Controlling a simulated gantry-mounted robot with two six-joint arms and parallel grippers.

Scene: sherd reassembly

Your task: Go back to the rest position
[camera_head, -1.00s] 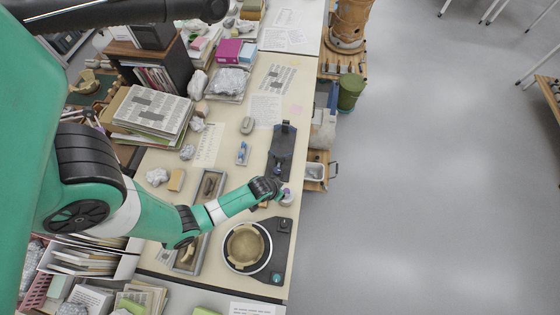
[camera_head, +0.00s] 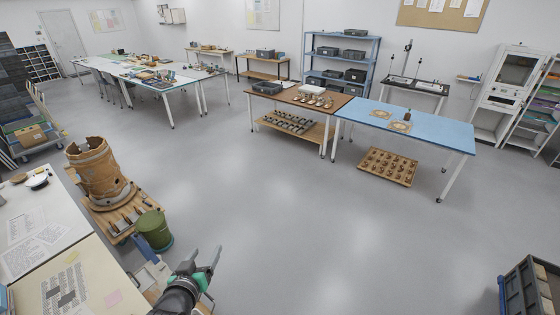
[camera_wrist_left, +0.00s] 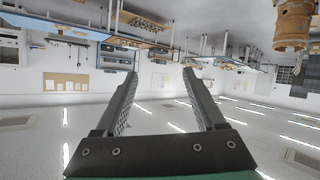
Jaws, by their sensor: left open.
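My left gripper (camera_head: 206,262) is raised at the bottom of the head view, just right of the near worktable (camera_head: 85,275). Its two fingers are apart with nothing between them. In the left wrist view the open fingers (camera_wrist_left: 163,100) show against the ceiling and the upside-down room, and the gap is empty. My right gripper is in neither view.
A large broken brown vessel (camera_head: 100,172) stands on a wooden pallet beside the worktable, with a green bin (camera_head: 154,230) close to my left gripper. A blue table (camera_head: 430,128) stands further back. A dark crate (camera_head: 530,290) is at bottom right. The middle floor is clear.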

